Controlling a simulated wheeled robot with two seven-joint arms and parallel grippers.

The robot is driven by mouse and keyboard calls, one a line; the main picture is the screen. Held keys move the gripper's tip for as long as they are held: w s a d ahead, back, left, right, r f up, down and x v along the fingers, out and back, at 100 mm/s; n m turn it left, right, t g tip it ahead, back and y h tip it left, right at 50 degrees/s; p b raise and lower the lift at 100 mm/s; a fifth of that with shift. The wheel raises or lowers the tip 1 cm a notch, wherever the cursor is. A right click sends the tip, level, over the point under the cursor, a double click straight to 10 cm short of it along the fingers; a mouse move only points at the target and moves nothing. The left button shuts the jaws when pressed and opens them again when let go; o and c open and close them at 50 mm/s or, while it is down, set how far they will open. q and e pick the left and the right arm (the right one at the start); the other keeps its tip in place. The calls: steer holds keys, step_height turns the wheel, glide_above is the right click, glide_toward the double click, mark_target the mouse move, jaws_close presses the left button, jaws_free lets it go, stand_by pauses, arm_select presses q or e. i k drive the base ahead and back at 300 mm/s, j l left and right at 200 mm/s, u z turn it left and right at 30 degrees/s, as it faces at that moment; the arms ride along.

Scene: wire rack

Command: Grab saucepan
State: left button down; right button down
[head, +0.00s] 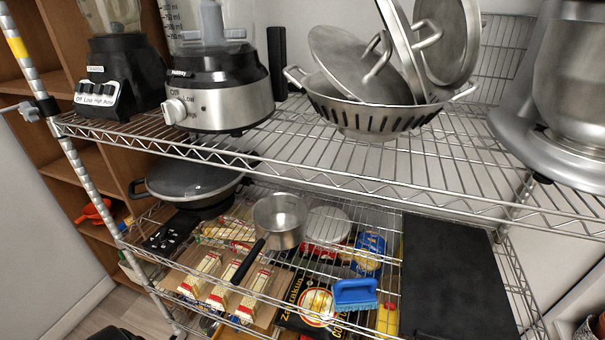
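The saucepan (280,222) is a small steel pot with a long black handle. It sits upright on the lower wire shelf (380,208), near the middle of the head view. Its handle points toward the front left, over the shelf's front part. The pot looks empty and nothing covers it. Neither of my grippers can be made out in the head view. A dark shape at the bottom left edge is too cut off to identify.
The upper wire shelf (330,165) overhangs the saucepan and holds a blender (100,95), a food processor (215,95), a colander with lids (370,115) and a stand mixer (575,90). A lidded black pan (190,180), a blue brush (355,293) and a dark board (455,280) lie around it.

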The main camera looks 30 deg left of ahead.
mark_target(280, 221)
steer(key=u, duration=1.25)
steer(key=i+l, duration=0.15)
steer(key=l+z, duration=0.05)
steer(key=l, duration=0.05)
